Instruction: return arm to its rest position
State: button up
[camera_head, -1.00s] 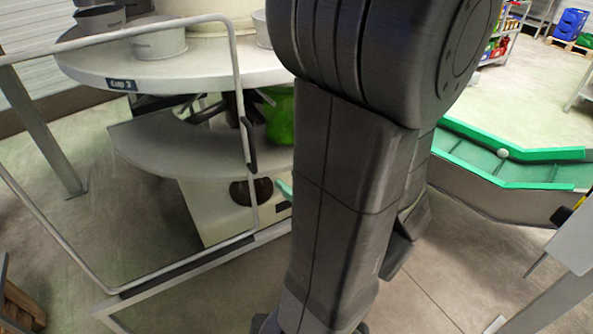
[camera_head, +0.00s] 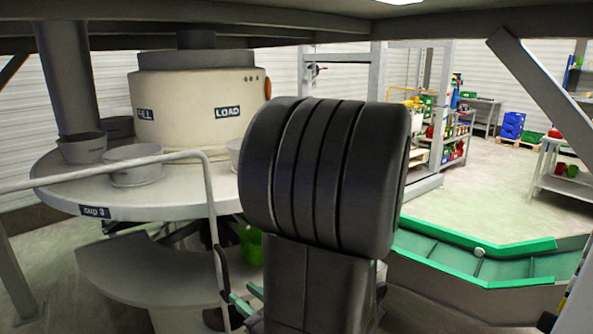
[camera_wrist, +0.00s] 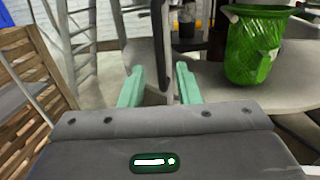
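My arm (camera_head: 325,180) is dark grey and stands up in the middle of the head view, bent at a large rounded joint. My gripper (camera_head: 240,298) shows low in that view as teal fingers, partly hidden by the arm. In the wrist view my gripper (camera_wrist: 159,70) has its two teal fingers spread apart. A dark upright handle (camera_wrist: 163,40) on a grey tube frame shows in the gap between them, with space on both sides. I cannot tell how deep it sits between the fingers. The handle also shows beside the fingers in the head view (camera_head: 222,268).
The tube-frame gate (camera_head: 212,200) stands at left before a round table (camera_head: 60,195) with cups. A green bucket (camera_wrist: 255,45) is right of the fingers in the wrist view. A wooden crate (camera_wrist: 30,75) is at left. A green-edged chute (camera_head: 470,262) is at right.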

aim_at(228, 281)
jog(key=shift+x, duration=3.1)
